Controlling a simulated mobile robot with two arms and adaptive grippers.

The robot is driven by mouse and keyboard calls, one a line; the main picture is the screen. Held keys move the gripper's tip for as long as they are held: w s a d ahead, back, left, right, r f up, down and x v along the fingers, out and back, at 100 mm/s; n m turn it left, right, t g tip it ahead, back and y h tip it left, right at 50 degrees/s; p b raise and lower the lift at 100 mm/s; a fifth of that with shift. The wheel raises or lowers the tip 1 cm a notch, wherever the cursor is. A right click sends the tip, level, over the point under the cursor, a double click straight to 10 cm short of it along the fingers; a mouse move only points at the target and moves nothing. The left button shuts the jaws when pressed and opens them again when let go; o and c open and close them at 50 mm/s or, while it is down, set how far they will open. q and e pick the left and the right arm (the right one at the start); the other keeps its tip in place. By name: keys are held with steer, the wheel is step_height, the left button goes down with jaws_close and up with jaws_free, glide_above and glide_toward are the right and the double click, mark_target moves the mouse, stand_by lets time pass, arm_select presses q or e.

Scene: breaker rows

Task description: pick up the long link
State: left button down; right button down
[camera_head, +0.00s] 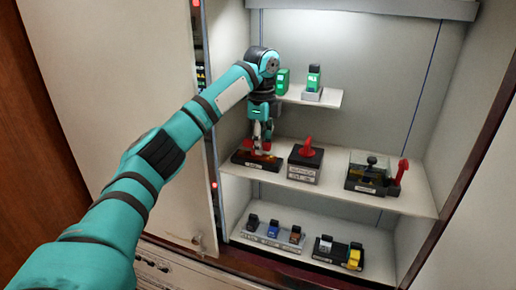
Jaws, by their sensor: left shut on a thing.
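My left gripper (263,140) points down over the middle shelf at its left end, with its fingers shut on a red piece (262,150). I take this piece to be the long link; it is small and partly hidden by the fingers. It is at a low dark base (242,157) with a label on its front. I cannot tell whether the piece is still touching the base. My right gripper is not in view.
A box with a red knob (307,147) stands just right of the gripper. Farther right are a clear-covered box (368,171) and a red lever (401,171). Green modules (314,78) sit on the upper shelf (329,97), close to my wrist. Breaker rows (273,235) fill the lower shelf.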

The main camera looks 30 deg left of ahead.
arm_select(q)
steer(key=shift+r, duration=0.15)
steer(key=shift+r, duration=0.6)
step_height(320, 180, up, 2)
steer(key=shift+r, duration=0.25)
steer(key=s+d+b, duration=0.3)
steer(key=s, duration=1.4)
steer(key=shift+s+d+r+p, duration=0.15)
steer(key=shift+r+p, duration=0.6)
steer(key=shift+r, duration=0.4)
steer(key=shift+s+d+r+p, duration=0.1)
steer(key=shift+s+r+p, duration=0.05)
steer(key=shift+r+p, duration=0.8)
steer(key=shift+r, duration=0.15)
